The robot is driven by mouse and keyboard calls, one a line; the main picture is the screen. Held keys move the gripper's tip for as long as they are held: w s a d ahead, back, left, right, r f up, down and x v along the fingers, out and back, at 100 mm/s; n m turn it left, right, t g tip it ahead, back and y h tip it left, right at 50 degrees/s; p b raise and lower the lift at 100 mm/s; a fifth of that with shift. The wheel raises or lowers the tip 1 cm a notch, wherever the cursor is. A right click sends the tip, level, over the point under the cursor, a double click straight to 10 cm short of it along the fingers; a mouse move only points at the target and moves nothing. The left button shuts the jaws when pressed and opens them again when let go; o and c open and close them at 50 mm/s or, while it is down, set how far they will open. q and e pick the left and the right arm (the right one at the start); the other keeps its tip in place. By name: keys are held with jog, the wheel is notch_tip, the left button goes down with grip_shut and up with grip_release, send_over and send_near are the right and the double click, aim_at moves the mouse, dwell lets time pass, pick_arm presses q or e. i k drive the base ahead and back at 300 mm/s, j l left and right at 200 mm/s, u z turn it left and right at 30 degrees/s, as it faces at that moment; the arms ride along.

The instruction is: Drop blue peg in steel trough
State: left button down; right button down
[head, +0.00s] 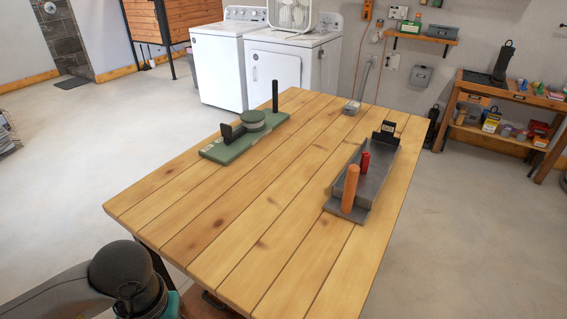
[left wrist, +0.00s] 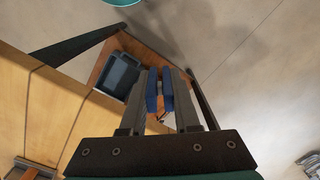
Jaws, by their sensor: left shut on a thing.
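The steel trough (head: 375,185) lies on the right side of the wooden table. A red peg (head: 365,162) stands in it, an orange cylinder (head: 350,188) rises at its near end, and a black bracket (head: 384,132) at its far end. In the left wrist view my left gripper (left wrist: 160,90) is shut with blue at its fingertips, taken as the blue peg (left wrist: 153,92); its outline is hard to tell from the fingers. It is beside the table edge, away from the trough. The head view shows only my left arm at lower left. My right gripper is not in view.
A green board (head: 245,135) with black uprights and a round green disc sits at the table's far left. A small grey item (head: 352,107) lies at the far edge. The table's near half (head: 235,225) is clear.

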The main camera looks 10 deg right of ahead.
aim_at(360, 189)
jog(key=i+l, duration=0.1)
jog(key=l, duration=0.35)
jog(key=i+l, duration=0.1)
jog(key=l, duration=0.35)
jog(key=i+l, duration=0.1)
jog(key=l, duration=0.85)
jog(key=i, duration=0.05)
